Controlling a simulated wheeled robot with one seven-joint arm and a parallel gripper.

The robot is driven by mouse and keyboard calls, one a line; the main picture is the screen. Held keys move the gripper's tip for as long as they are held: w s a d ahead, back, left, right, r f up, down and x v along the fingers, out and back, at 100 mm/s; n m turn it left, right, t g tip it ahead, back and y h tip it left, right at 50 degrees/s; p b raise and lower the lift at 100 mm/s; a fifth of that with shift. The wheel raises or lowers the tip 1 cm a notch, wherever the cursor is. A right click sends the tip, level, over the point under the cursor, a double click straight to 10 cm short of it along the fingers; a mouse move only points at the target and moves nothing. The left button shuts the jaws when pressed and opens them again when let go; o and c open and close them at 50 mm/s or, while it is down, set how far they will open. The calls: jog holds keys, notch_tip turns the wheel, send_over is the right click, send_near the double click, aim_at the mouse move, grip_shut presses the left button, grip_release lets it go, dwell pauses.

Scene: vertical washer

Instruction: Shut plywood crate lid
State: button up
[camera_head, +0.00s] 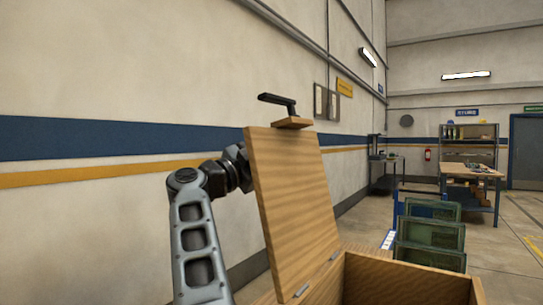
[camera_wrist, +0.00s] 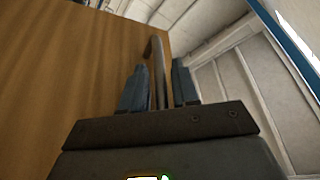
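The plywood crate (camera_head: 385,280) stands at the bottom centre in the head view. Its lid (camera_head: 292,200) is open, raised near upright on hinges (camera_head: 302,290) at the crate's left edge. A dark handle (camera_head: 275,99) sits on a small wooden block at the lid's top. My arm is left of the lid, and my gripper is hidden behind it there. In the wrist view my gripper (camera_wrist: 160,88) has its fingers apart. A grey bar, apparently the handle (camera_wrist: 158,65), shows between them with narrow gaps. The lid's wood face (camera_wrist: 60,70) fills the left.
A workbench (camera_head: 470,172) and shelves are farther back. Open floor (camera_head: 510,235) lies at the right.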

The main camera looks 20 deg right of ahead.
grip_shut()
dwell(0.4)
